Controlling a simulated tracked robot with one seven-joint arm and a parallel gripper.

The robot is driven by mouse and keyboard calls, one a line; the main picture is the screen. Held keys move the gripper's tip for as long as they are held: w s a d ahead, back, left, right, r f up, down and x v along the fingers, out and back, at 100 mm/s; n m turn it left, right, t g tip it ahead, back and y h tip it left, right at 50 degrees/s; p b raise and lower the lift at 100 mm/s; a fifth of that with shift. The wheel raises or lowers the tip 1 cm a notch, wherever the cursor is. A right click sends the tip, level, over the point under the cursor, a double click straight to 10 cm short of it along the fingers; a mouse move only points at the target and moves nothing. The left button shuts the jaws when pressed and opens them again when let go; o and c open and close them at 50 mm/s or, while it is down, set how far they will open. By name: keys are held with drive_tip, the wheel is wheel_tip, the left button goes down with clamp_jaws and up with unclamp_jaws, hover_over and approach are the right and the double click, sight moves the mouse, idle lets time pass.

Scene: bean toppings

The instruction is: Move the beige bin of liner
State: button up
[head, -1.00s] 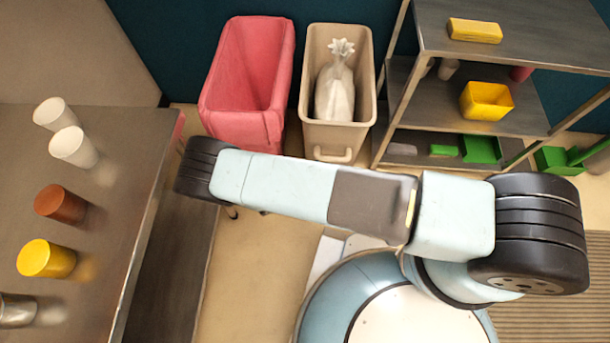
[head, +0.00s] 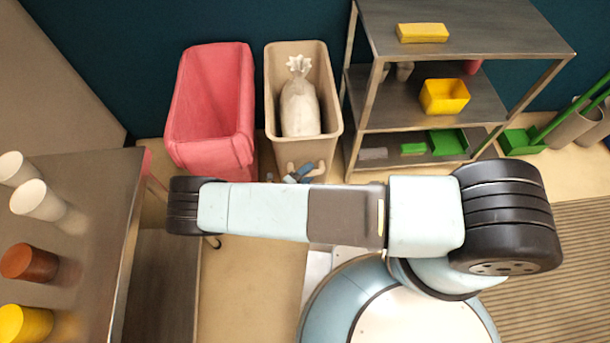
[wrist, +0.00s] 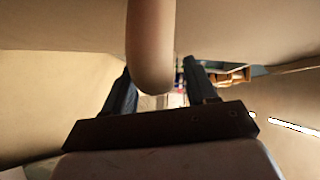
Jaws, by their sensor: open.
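The beige bin (head: 334,125) stands on the floor at the back middle in the head view, with a tied whitish liner bag (head: 299,108) upright inside it. My gripper (head: 298,173) is low at the bin's front, where the handle is, partly hidden by my arm. In the wrist view my gripper (wrist: 160,74) is open, with one dark finger on each side of the bin's rounded beige handle (wrist: 151,45). The handle lies between the fingers, not clamped. Whether either finger touches it I cannot tell.
A pink bin (head: 243,140) stands close on the left. A metal shelf (head: 495,35) with yellow and green containers stands close on the right. A steel table (head: 95,200) with cups is at the left. Floor between table and bins is clear.

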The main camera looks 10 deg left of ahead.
clamp_jaws()
idle(0.4)
drive_tip(key=shift+s+f, duration=0.1)
idle(0.8)
